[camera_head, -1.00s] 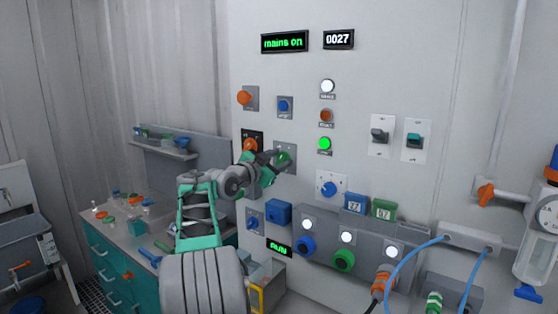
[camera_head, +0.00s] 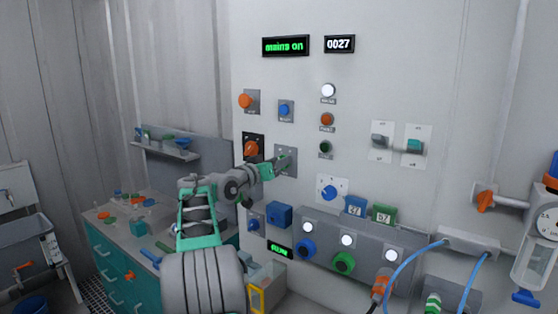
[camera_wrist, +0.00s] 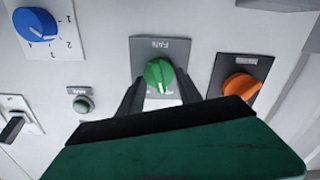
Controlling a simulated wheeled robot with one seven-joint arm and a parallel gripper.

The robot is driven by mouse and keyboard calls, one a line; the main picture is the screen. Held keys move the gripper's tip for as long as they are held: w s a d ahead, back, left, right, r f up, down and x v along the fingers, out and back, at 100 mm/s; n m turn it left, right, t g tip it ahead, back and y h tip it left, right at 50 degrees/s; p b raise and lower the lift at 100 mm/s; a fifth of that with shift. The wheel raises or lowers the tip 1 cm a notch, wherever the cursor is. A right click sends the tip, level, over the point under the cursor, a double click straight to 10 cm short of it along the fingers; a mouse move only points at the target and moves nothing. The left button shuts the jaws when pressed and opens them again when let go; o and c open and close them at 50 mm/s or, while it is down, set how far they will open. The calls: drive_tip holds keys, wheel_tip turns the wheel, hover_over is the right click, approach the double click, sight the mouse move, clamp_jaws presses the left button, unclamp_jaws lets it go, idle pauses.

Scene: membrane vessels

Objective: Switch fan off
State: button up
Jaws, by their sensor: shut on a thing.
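The fan switch is a green rotary knob (camera_wrist: 159,73) on a grey plate (camera_wrist: 146,47) marked FAN, upside down in the wrist view. Its white pointer mark points down in that view. My gripper (camera_wrist: 160,84) has its dark fingers on either side of the knob, shut on it. In the head view my gripper (camera_head: 284,163) is at the fan plate (camera_head: 291,153) and mostly hides the knob. A small green lamp (camera_head: 325,147) right of the plate is dark.
An orange knob (camera_head: 251,148) sits close left of my gripper. A blue dial (camera_head: 329,188) is at lower right, and two toggle switches (camera_head: 381,141) are farther right. The display (camera_head: 286,46) reads "mains on". A workbench (camera_head: 103,213) stands at left.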

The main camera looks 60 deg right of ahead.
drive_tip(key=shift+f+n+p, duration=0.1)
drive_tip(key=shift+n+p, duration=0.35)
drive_tip(key=shift+n, duration=0.95)
drive_tip(key=o, duration=1.3)
drive_tip(key=shift+o, duration=0.2)
drive_tip(key=shift+w, duration=0.1)
drive_tip(key=w+a+b, duration=0.1)
drive_tip(key=a+b, duration=0.2)
drive_tip(key=a, duration=0.4)
drive_tip(key=shift+a, duration=0.35)
